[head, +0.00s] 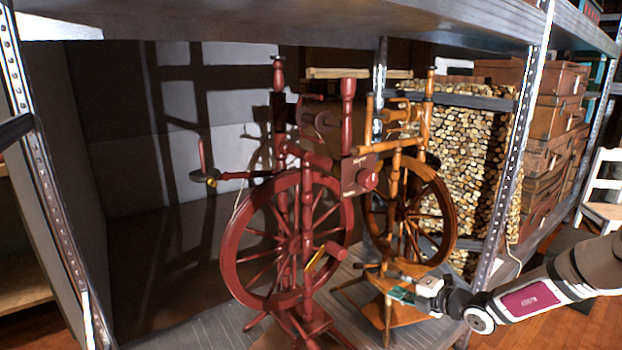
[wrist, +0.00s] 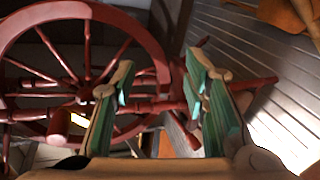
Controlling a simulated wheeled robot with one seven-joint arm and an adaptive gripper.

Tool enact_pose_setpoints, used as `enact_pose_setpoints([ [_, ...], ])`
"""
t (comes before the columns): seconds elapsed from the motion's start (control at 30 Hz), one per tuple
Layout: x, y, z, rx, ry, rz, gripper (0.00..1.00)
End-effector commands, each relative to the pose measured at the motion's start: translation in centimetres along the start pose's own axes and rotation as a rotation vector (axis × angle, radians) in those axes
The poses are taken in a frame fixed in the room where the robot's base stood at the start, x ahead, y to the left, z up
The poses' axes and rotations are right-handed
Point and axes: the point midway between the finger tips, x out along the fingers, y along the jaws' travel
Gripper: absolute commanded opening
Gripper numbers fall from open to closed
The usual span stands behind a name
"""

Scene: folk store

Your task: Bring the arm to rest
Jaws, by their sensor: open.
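My gripper (head: 404,294) is at the lower right of the head view, in front of the orange-brown spinning wheel's base. My arm reaches in from the right edge. In the wrist view my gripper (wrist: 162,95) has its two green-padded fingers spread apart, with nothing held between them. The red spinning wheel (head: 290,240) stands to the left of my gripper; its rim and spokes fill the left of the wrist view (wrist: 160,52). I cannot tell whether a finger touches anything.
The orange-brown spinning wheel (head: 450,222) stands right beside the red one on the metal shelf. A shelf post (head: 512,160) rises close above my arm. Stacked logs (head: 465,150), brown cases (head: 545,130) and a white chair (head: 603,190) are behind. A shelf board (head: 300,22) spans overhead.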

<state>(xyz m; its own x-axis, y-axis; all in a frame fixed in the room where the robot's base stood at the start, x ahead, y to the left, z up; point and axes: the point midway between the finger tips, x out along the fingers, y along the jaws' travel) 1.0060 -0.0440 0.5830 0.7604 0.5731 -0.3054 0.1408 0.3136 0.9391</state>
Motion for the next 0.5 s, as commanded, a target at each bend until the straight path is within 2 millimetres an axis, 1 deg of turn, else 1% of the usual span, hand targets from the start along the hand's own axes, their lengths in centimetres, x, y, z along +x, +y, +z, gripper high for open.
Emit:
enact_pose_setpoints([
  [0.03,-0.1,1.6,-0.8,-0.086,0.032,0.005,0.41],
  [0.17,-0.8,6.1,-3.6,-0.364,0.138,0.030,0.41],
  [0.2,-1.2,7.6,-4.8,-0.466,0.180,0.040,0.41],
  [0.27,-1.9,9.8,-6.8,-0.624,0.244,0.061,0.41],
  [0.3,-2.4,11.1,-8.0,-0.725,0.286,0.076,0.41],
  [0.37,-3.4,12.9,-10.0,-0.876,0.351,0.099,0.41],
  [0.4,-4.1,14.0,-11.4,-0.973,0.395,0.119,0.41],
  [0.47,-5.3,15.5,-13.4,-1.117,0.460,0.147,0.41],
  [0.5,-6.2,16.4,-14.7,-1.212,0.504,0.167,0.41],
])
